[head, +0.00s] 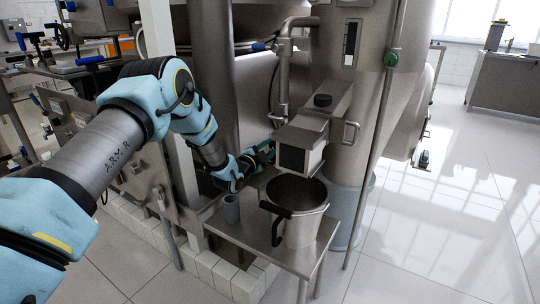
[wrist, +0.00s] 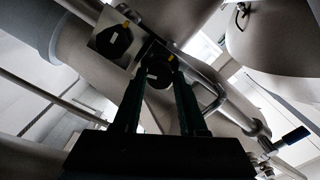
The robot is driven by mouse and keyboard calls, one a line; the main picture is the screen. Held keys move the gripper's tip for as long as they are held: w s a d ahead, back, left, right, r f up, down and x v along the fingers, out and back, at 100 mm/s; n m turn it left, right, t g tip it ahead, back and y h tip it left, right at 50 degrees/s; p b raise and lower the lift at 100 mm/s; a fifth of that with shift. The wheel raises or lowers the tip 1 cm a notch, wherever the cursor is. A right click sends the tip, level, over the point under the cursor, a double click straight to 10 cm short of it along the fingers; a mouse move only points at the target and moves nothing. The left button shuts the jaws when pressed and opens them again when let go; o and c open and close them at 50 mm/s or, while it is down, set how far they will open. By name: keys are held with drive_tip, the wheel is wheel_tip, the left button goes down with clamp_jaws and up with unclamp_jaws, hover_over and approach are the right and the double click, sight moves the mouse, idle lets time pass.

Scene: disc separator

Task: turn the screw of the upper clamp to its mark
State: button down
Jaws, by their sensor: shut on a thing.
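In the wrist view, two black knobs sit on a light metal plate. My gripper (wrist: 160,68) has its fingers on either side of the nearer black knob (wrist: 158,78) and is shut on it. This knob carries a small white line, and a yellow mark (wrist: 170,57) shows at its upper right edge. The other black knob (wrist: 113,43) stands to the left, untouched, with a white line and a yellow mark (wrist: 126,24) of its own. I cannot tell which of them is on the upper clamp. In the head view my gripper (head: 266,153) is partly hidden beside a metal box.
The metal box (head: 303,137) juts out close to my gripper. Below stands a small steel table (head: 250,232) with a steel pail (head: 298,225) and a grey cup (head: 231,209). A bent metal pipe (wrist: 220,98) runs right of the knobs. Open floor lies at the right.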

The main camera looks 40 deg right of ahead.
drive_tip(key=m+b, duration=0.1)
drive_tip(key=m, duration=0.1)
drive_tip(key=m+b, duration=0.1)
drive_tip(key=b, duration=0.1)
drive_tip(key=m+b, duration=0.2)
drive_tip(key=shift+f+m, duration=0.25)
drive_tip(key=shift+m, duration=0.05)
drive_tip(key=m+b, duration=0.5)
drive_tip(key=shift+b, duration=0.35)
drive_tip(key=m+b, duration=0.6)
drive_tip(key=shift+m, duration=0.3)
drive_tip(key=m+b, duration=0.3)
drive_tip(key=m, duration=0.1)
drive_tip(key=shift+r+b, duration=0.15)
drive_tip(key=shift+b, duration=0.25)
drive_tip(key=shift+r+m, duration=0.1)
drive_tip(key=shift+m, duration=0.2)
drive_tip(key=shift+c, duration=2.3)
unclamp_jaws()
drive_tip(key=shift+a, duration=0.1)
